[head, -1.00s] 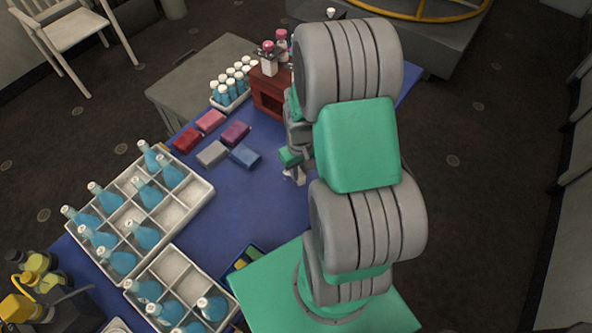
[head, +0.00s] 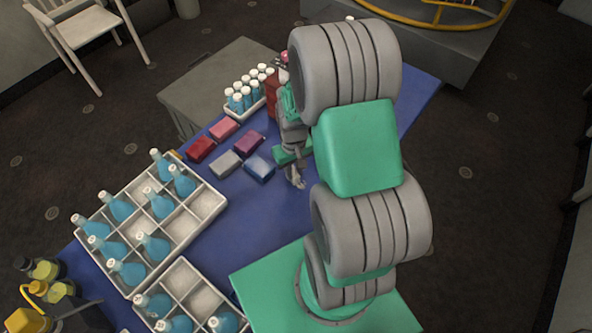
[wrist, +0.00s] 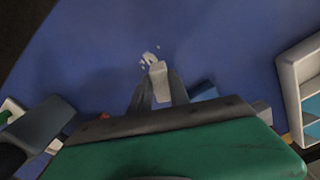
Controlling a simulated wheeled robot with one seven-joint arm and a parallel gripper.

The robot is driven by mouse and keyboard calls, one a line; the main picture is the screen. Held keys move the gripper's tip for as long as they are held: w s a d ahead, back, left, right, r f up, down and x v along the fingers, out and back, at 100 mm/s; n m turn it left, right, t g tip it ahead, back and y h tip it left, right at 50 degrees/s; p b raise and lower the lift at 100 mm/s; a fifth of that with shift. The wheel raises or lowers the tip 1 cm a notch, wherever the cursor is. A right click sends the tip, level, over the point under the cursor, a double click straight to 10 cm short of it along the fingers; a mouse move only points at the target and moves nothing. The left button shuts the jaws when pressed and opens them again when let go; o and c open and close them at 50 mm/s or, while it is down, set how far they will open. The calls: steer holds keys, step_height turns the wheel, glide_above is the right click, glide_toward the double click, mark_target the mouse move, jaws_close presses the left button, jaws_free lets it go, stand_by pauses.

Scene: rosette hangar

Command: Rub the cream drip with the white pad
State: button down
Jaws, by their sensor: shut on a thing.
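My gripper (head: 297,180) is low over the blue table, in front of my green and grey arm in the head view. In the wrist view my gripper (wrist: 157,86) is shut on the white pad (wrist: 160,76), a small pale block. The cream drip (wrist: 148,57) is a small pale splotch with specks on the blue surface, just beyond the pad's tip. The pad's end seems to overlap the splotch's near edge; I cannot tell whether it touches the table. The drip cannot be made out in the head view.
Coloured blocks, including a blue one (head: 259,169), lie left of my gripper. A white-capped vial rack (head: 238,117) stands behind them. Divided crates (head: 207,227) with blue flasks fill the table's left. Blue table beyond the pad is clear in the wrist view.

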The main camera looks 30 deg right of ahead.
mark_target(295, 173)
steer(key=shift+s+d+r+p, duration=0.1)
steer(key=shift+r+p, duration=0.05)
steer(key=shift+r, duration=0.35)
steer(key=shift+s+r+p, duration=0.1)
steer(key=shift+r+p, duration=0.05)
steer(key=shift+r, duration=0.3)
steer(key=shift+r+p, duration=0.3)
steer(key=shift+r, duration=0.05)
steer(key=shift+r+p, duration=1.65)
steer(key=shift+r, duration=0.55)
